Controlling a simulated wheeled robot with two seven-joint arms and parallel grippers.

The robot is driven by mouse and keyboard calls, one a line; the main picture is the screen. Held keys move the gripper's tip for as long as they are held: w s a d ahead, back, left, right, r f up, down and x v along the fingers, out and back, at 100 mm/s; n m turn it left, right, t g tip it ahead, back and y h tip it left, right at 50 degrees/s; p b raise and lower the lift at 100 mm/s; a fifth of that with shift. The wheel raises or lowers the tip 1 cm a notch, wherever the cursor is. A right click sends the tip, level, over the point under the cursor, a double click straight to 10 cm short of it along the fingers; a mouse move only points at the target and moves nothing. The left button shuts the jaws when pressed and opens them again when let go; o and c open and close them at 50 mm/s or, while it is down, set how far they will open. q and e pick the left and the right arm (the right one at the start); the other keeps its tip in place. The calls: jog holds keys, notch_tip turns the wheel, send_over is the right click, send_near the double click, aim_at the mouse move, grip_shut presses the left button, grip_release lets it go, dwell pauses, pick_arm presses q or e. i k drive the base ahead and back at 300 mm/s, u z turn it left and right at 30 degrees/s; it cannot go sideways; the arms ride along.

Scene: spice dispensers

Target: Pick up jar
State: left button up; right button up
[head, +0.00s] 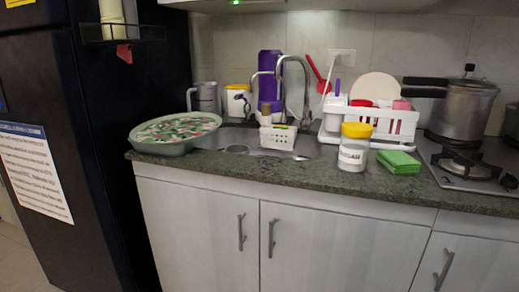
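A jar (352,157) with a yellow lid and dark lettering on its white body stands upright near the front edge of the green stone counter, right of the sink. A second white container with a yellow lid (237,103) stands at the back, left of the faucet. Neither of my grippers shows in the head view, so I cannot see whether they are open or shut.
Green sponges or cloths (398,162) lie just right of the jar. Behind it stands a white dish rack (388,124). A stove with a pressure cooker (463,108) is at right. A patterned basin (174,132) sits left of the sink (305,147).

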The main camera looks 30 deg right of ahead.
aim_at(354, 152)
jog(key=u, duration=0.7)
jog(key=i, duration=1.55)
jog(key=z, duration=2.55)
